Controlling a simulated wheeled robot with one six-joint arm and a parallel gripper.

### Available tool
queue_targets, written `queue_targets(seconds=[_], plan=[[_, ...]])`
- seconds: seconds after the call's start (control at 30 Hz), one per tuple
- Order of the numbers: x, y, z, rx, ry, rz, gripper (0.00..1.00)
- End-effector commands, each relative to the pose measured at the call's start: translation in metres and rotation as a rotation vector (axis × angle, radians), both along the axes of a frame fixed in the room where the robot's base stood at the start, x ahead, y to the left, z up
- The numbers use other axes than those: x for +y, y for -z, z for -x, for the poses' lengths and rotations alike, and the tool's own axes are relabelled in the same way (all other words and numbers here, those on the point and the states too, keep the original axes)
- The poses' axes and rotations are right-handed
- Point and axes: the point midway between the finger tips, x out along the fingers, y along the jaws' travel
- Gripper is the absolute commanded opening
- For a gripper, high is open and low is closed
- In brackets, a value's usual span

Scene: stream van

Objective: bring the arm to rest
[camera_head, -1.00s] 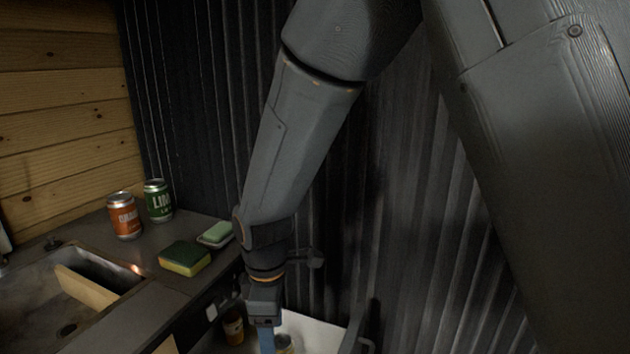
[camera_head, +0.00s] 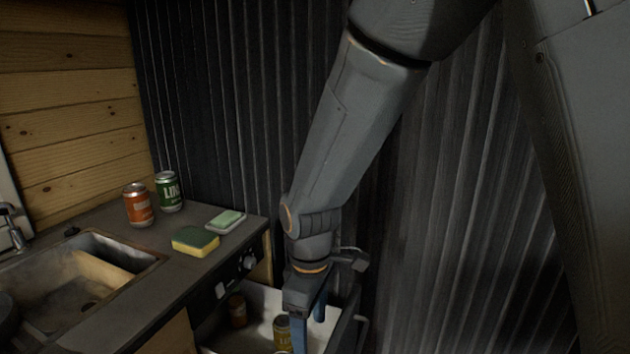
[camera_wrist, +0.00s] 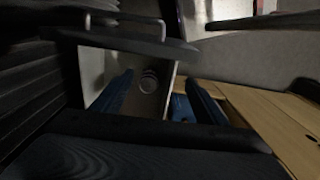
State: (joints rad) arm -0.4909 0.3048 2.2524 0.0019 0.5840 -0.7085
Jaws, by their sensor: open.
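My gripper (camera_head: 311,318) hangs down at the end of my arm, over the right part of an open white drawer (camera_head: 267,299). Its two blue fingers are apart with nothing between them that I can make out. In the wrist view the blue fingers of my gripper (camera_wrist: 158,97) show spread on either side of a round can top (camera_wrist: 149,80) inside the drawer. A yellowish can (camera_head: 282,333) stands in the drawer just left of the fingers, apart from them in the head view. An orange-brown jar or can (camera_head: 237,310) stands further left in the drawer.
On the counter (camera_head: 150,262) stand an orange can (camera_head: 138,205) and a green can (camera_head: 169,192). A sponge (camera_head: 195,241) and a soap on a dish (camera_head: 226,221) lie near its edge. A sink (camera_head: 60,280) is at left. A dark corrugated wall (camera_head: 240,110) is behind my arm.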

Motion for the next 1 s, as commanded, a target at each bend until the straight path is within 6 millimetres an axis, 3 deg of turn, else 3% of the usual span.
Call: queue_targets(seconds=[0.27,0.4,0.5,0.7,1.0], plan=[[-0.089,-0.016,0.012,-0.002,0.45,-0.002,0.67],[-0.147,-0.024,0.035,-0.001,0.793,-0.004,0.67],[-0.175,-0.027,0.053,0.0,0.992,-0.004,0.67],[-0.2,-0.029,0.072,0.003,1.191,-0.004,0.67],[-0.201,-0.029,0.074,0.003,1.209,-0.003,0.67]])
